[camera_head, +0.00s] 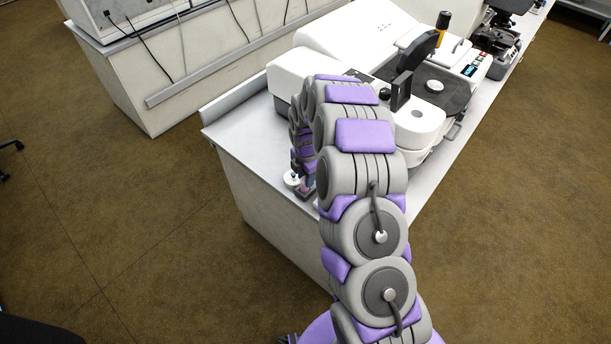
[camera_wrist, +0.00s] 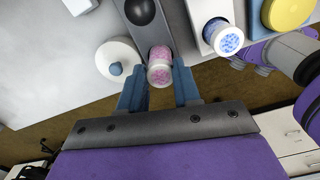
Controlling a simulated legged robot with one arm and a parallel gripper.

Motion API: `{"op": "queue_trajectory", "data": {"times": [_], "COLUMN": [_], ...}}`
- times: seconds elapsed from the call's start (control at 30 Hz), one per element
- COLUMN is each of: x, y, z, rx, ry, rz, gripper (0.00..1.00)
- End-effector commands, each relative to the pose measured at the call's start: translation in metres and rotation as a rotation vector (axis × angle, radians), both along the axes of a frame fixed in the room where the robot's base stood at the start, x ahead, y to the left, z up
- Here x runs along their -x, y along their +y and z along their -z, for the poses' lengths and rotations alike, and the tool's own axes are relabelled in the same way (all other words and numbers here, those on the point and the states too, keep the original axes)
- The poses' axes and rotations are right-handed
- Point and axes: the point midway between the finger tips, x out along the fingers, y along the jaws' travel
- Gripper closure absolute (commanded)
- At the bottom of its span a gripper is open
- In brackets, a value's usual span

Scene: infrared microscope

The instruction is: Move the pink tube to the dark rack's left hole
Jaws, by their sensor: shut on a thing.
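The pink tube (camera_wrist: 160,66), with a pink speckled body and white rim, is between the two blue fingers of my gripper (camera_wrist: 159,88) in the wrist view. My gripper is shut on it. The dark rack (camera_wrist: 157,30) lies just beyond the tube, with an empty round hole (camera_wrist: 140,11) at its far end. The tube overlaps the rack's near end; I cannot tell whether its lower end sits in a hole or is above it. In the head view my arm hides the rack, and my gripper (camera_head: 304,186) shows only partly, low at the bench edge.
In the wrist view, a white round lid with a blue knob (camera_wrist: 118,66) is close left of my gripper. A white rack with a blue speckled tube (camera_wrist: 229,41) is at right, and a yellow disc (camera_wrist: 289,9) beyond. The microscope (camera_head: 340,40) stands farther along the bench.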

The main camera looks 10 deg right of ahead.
Motion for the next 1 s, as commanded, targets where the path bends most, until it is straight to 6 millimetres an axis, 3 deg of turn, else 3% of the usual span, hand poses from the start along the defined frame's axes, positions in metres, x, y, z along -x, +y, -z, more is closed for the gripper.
{"op": "queue_trajectory", "data": {"times": [1.0], "x": [0.0001], "y": [0.0001], "z": [0.0081], "rx": [0.000], "ry": [0.000], "rz": [0.000], "gripper": [1.00]}}
